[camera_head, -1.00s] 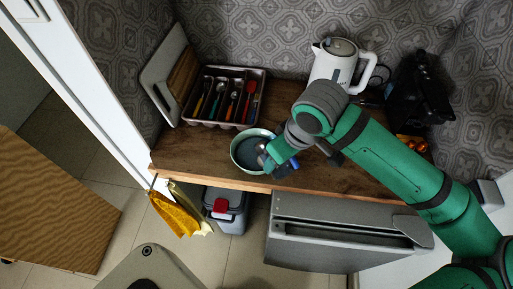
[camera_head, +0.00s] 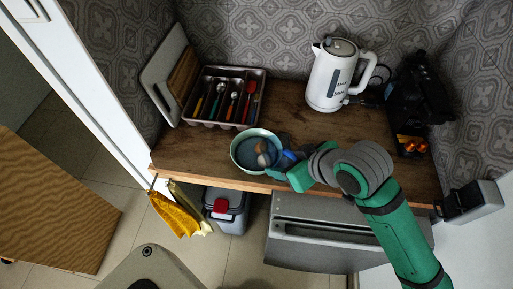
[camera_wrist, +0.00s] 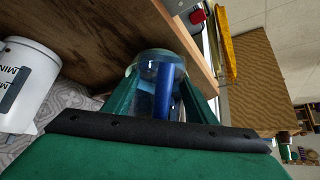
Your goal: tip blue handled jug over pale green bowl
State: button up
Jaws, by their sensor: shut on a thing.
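The pale green bowl (camera_head: 235,153) stands near the front edge of the wooden counter in the head view. My gripper (camera_head: 281,168) is at its right side, shut on the blue handled jug (camera_head: 289,155). The jug's blue handle shows between my fingers in the wrist view (camera_wrist: 165,92), with a see-through body beyond it. The jug appears tilted, with its body over the bowl's right part. Small orange-brown and pale rounded shapes show there; I cannot tell whether they are in the jug or the bowl. The jug's mouth is not clear.
A white kettle (camera_head: 328,88) and a black coffee machine (camera_head: 418,100) stand at the back right. A cutlery tray (camera_head: 262,75) is behind the bowl. Boards (camera_head: 165,75) lean at the left. The counter between bowl and kettle is clear.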

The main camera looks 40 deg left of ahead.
jog(key=shift+s+d+f+t+y, duration=0.1)
jog(key=shift+d+f+t+y, duration=0.2)
jog(key=shift+y, duration=0.35)
jog(key=shift+s+d+f+g+y, duration=0.1)
jog(key=shift+d+y, duration=0.3)
jog(key=shift+y, duration=0.2)
jog(key=shift+d+f+t+y, duration=0.2)
jog(key=shift+d+y, duration=0.15)
jog(key=shift+y, duration=0.3)
jog(key=shift+s+d+f+y, duration=0.15)
jog(key=shift+f+y, duration=0.3)
jog(key=shift+f, duration=0.45)
jog(key=shift+w+d+f+y, duration=0.1)
jog(key=shift+d+f+y, duration=0.1)
jog(key=shift+f+y, duration=0.45)
jog(key=shift+f, duration=0.3)
